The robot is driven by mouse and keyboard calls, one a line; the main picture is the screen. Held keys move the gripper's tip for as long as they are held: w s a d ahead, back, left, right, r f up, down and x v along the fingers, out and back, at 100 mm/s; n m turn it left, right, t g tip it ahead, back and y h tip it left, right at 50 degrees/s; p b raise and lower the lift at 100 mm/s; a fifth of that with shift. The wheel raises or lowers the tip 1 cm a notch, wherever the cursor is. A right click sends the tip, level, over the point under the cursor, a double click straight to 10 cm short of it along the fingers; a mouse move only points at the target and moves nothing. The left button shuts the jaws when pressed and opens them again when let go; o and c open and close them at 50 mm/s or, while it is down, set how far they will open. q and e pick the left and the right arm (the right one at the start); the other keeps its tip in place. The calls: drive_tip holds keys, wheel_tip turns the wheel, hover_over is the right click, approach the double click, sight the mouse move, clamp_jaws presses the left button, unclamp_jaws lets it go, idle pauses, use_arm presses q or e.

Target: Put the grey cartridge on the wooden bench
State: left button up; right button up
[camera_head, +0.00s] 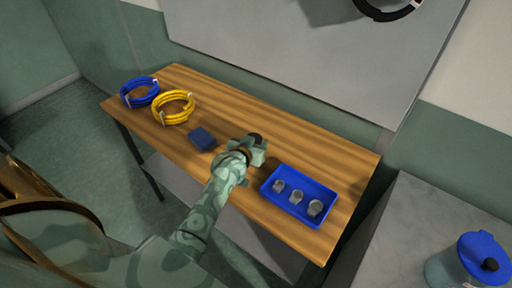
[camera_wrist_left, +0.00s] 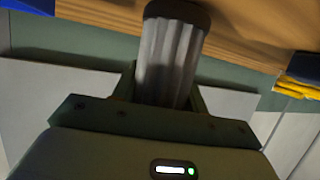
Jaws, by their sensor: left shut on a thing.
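The grey cartridge (camera_wrist_left: 170,55) is a ribbed cylinder with a dark end, seen up close in the left wrist view. My left gripper (camera_wrist_left: 165,95) is shut on it, with the dark end pointing away from the jaws. In the head view my left gripper (camera_head: 256,152) is over the middle of the wooden bench (camera_head: 300,135), and the dark end of the cartridge (camera_head: 255,139) shows just past it. The rest of the cartridge is hidden there by the gripper. I cannot tell whether it touches the bench top. My right gripper is not in view.
A blue tray (camera_head: 271,193) with three grey pieces sits right of the gripper. A small dark blue block (camera_head: 202,138), a yellow coil (camera_head: 173,107) and a blue coil (camera_head: 139,92) lie to the left. The bench's back right is clear. A blue-lidded jar (camera_head: 450,270) stands lower right.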

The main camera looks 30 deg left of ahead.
use_arm(q)
drive_tip(key=shift+d+f, duration=0.1)
drive_tip(key=shift+f, duration=0.3)
drive_tip(key=shift+r, duration=0.25)
drive_tip(key=shift+f, duration=0.15)
drive_tip(key=o, duration=0.9)
drive_tip(key=shift+o, duration=0.5)
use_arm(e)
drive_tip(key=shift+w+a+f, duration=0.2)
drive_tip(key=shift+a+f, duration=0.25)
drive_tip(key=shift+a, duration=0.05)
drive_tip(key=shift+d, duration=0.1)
